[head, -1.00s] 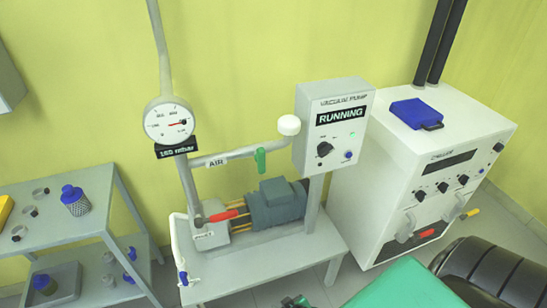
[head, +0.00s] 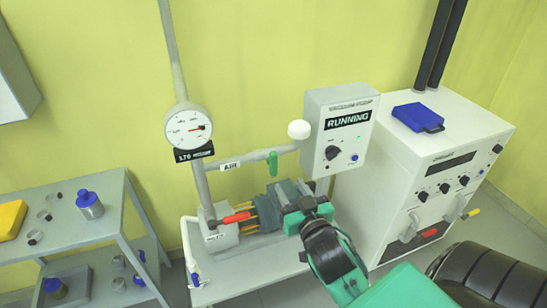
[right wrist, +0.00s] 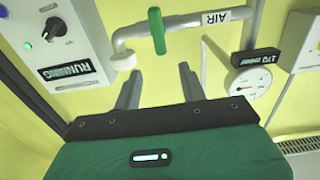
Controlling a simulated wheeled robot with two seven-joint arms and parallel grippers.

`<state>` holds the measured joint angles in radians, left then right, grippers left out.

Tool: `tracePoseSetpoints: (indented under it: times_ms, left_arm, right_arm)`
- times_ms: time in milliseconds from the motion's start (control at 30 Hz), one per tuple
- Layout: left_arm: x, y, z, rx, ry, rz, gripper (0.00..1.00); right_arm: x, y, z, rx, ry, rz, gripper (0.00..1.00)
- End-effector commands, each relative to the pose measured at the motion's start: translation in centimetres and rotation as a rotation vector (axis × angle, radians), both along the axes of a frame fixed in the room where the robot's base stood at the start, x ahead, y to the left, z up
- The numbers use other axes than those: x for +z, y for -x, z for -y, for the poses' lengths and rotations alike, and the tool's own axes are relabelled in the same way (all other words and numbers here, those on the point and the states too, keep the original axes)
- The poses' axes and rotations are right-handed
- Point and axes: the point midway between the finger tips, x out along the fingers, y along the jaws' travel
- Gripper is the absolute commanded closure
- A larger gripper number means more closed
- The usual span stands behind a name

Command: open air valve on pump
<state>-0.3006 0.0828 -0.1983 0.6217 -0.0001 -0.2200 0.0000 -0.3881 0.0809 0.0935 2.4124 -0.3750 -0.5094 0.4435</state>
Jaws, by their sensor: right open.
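The air valve has a green lever handle (head: 273,163), which stands upright across the grey pipe labelled AIR above the pump. It also shows at the top of the right wrist view (right wrist: 157,31). The vacuum pump motor (head: 265,212) sits on the grey stand, partly hidden by my right gripper. My right gripper (head: 292,192) is open and empty, just below and in front of the handle, apart from it. In the right wrist view its two fingers (right wrist: 158,82) are spread and point toward the handle. My left gripper is out of view.
A control box (head: 337,130) reading RUNNING stands right of the valve, beside a white pipe cap (head: 299,129). A round gauge (head: 188,128) is on the left, with a display (right wrist: 266,57) reading 170 mbar. A white cabinet (head: 465,150) stands farther right.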

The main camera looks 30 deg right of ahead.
Motion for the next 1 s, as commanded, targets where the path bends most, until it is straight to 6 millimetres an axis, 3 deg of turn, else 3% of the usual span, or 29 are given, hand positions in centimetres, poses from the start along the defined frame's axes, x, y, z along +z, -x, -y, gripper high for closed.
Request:
tracePoseSetpoints:
  times_ms: [600,800,1000]
  left_arm:
    - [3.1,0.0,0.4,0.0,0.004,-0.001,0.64]
    - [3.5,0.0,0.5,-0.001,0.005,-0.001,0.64]
    - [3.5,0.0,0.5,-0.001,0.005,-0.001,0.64]
  right_arm:
    - [0.2,-10.3,2.4,0.002,0.002,0.0,0.58]
    - [0.0,-12.1,2.9,0.001,0.001,-0.002,0.58]
    - [0.0,-12.6,3.0,0.001,0.002,-0.001,0.58]
